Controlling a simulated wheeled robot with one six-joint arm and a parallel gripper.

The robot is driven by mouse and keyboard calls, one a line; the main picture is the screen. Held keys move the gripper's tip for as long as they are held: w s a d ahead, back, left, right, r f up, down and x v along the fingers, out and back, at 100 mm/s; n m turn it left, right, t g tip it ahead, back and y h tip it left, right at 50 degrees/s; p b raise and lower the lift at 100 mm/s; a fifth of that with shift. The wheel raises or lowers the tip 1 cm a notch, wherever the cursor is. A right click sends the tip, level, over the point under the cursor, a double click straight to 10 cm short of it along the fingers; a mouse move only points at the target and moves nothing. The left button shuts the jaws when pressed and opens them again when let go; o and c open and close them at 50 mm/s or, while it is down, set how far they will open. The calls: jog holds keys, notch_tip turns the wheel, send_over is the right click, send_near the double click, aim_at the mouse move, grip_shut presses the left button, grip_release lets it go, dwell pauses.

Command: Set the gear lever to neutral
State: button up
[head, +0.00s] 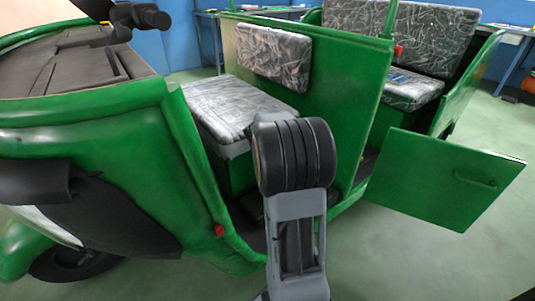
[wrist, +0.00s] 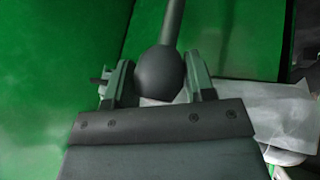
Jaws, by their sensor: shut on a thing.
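The gear lever shows in the wrist view as a dark shaft (wrist: 173,22) with a rounded black knob (wrist: 160,73) at its near end. My gripper (wrist: 160,82) has one finger on each side of the knob and is shut on it. In the head view my arm reaches into the green rickshaw (head: 95,108) beside the front seat. There the arm hides the lever and my gripper. The lever's base and gear marks are not visible, so I cannot tell which gear it is in.
A patterned front seat (head: 232,102) lies just behind my arm. A green partition (head: 345,95) stands behind it. A green door (head: 445,178) hangs open at the right. The handlebar grip (head: 140,16) is at the top left. Green floor is free below the door.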

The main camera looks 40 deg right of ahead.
jog(key=o, duration=1.3)
jog(key=shift+c, duration=0.2)
jog(key=p+v, duration=0.4)
jog(key=v, duration=0.9)
jog(key=shift+a+r, duration=0.2)
jog(key=shift+r, duration=0.1)
jog(key=shift+s, duration=0.1)
